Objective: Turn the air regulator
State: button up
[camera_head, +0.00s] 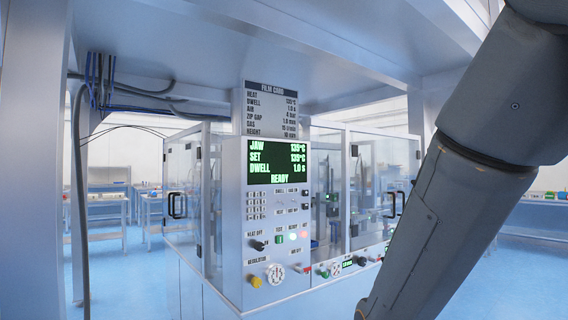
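The air regulator is on the lower front of the machine's control panel, under a small label that seems to read REGULATOR. It has a yellow knob (255,281) with a round white gauge (276,274) just to its right. The gauge's needle is too small to read. My arm comes down from the upper right and leaves the frame at the bottom, right of the panel. My gripper is not in view. Nothing touches the yellow knob.
The control panel (240,215) has a green-lit screen (277,161) reading READY, with buttons and a black switch (257,245) below. A film card (271,110) stands above it. Clear-doored cabinets with black handles (177,205) flank the panel. A frame post (30,160) stands left.

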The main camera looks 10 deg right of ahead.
aim_at(257, 282)
jog(key=z, duration=0.1)
jog(key=i, duration=0.9)
jog(key=u, duration=0.5)
